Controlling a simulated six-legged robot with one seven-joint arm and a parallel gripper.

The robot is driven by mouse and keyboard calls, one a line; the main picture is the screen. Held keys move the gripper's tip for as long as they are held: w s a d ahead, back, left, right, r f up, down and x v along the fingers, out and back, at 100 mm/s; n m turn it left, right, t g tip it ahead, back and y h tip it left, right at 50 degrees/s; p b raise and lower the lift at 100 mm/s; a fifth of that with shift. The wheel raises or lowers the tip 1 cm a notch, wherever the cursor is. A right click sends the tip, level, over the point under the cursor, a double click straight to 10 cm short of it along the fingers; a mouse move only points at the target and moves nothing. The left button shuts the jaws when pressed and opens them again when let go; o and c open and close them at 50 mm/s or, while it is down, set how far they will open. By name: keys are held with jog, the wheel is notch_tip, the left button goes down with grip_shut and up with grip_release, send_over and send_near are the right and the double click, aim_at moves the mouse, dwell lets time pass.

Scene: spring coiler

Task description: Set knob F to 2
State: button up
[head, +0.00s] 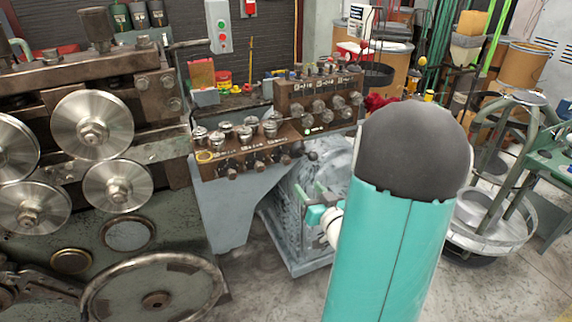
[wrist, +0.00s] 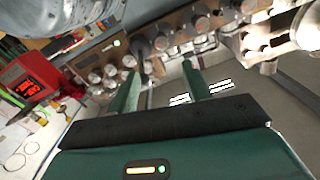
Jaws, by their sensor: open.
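The control panels stand at the middle of the head view: a lower brown panel (head: 245,157) and an upper brown panel (head: 318,104), each with rows of round knobs. Labels are too small to read, so I cannot tell which knob is F or its setting. In the wrist view a brown panel with grey knobs (wrist: 200,22) lies beyond my gripper (wrist: 160,68). Its two green fingers are apart, with nothing held between them. A dark round knob (wrist: 143,47) shows past the left fingertip. In the head view my gripper is low, in front of the panels, partly hidden by my arm.
The coiler with large steel rollers (head: 92,125) and a handwheel (head: 155,290) fills the left. A red display box (wrist: 25,82) shows in the wrist view. Open floor (head: 265,290) lies in front.

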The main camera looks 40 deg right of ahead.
aim_at(287, 163)
jog(key=x, duration=1.3)
jog(key=shift+w, duration=0.3)
jog(key=shift+a, duration=0.1)
jog(key=shift+c, duration=0.4)
jog(key=c, duration=0.9)
